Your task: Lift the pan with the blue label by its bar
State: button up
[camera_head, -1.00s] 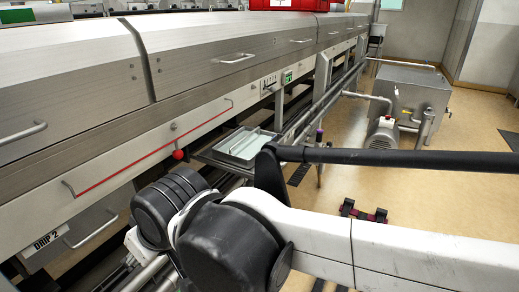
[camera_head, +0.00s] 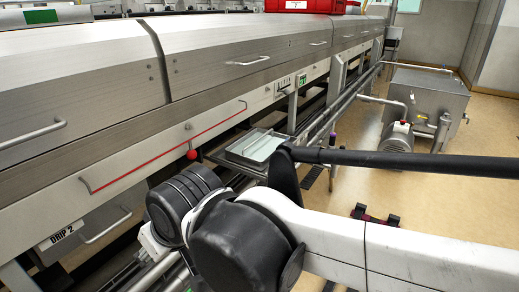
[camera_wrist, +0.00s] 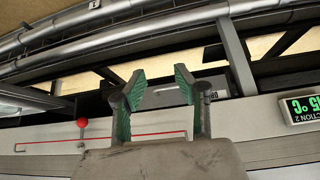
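A pan front labelled "DRIP 2" (camera_head: 62,236) hangs low under the machine at the left of the head view, with a metal bar handle (camera_head: 105,228) on it. Its label looks white with black letters; I see no blue label in either view. My gripper (camera_wrist: 160,86) is open and empty in the wrist view, its green-padded fingers spread in front of the machine's lower edge. A partly hidden label (camera_wrist: 211,93) with dark letters shows beside the right finger. My gripper is not visible in the head view; only my arm is.
A metal tray (camera_head: 255,147) sits beside the machine. A green display (camera_wrist: 303,109) is at the wrist view's right.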

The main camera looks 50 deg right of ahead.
jog(key=w+d+r+m+g+h+p, duration=0.1)
jog(key=w+d+r+m+g+p, duration=0.1)
jog(key=w+d+r+m+p, duration=0.55)
jog(key=w+d+r+m+g+p, duration=0.1)
jog(key=w+d+r+p, duration=0.15)
jog(key=d, duration=0.55)
jog(key=w+d+r+m+p, duration=0.15)
jog(key=w+d+r, duration=0.25)
jog(key=d, duration=0.4)
jog(key=m+g+y+p, duration=0.1)
jog(key=m+g+p, duration=0.1)
jog(key=m+p, duration=0.6)
send_over(259, 139)
jog(key=s+d, duration=0.1)
jog(key=s, duration=0.1)
notch_tip(259, 139, down, 4)
jog(key=n, duration=0.1)
jog(key=f, duration=0.4)
jog(key=w+f, duration=0.1)
jog(key=f, duration=0.3)
jog(key=w+f+b, duration=0.1)
jog(key=f, duration=0.4)
jog(key=shift+w+a+f, duration=0.1)
jog(key=shift+w+a, duration=0.1)
jog(key=shift+w, duration=0.05)
grip_shut()
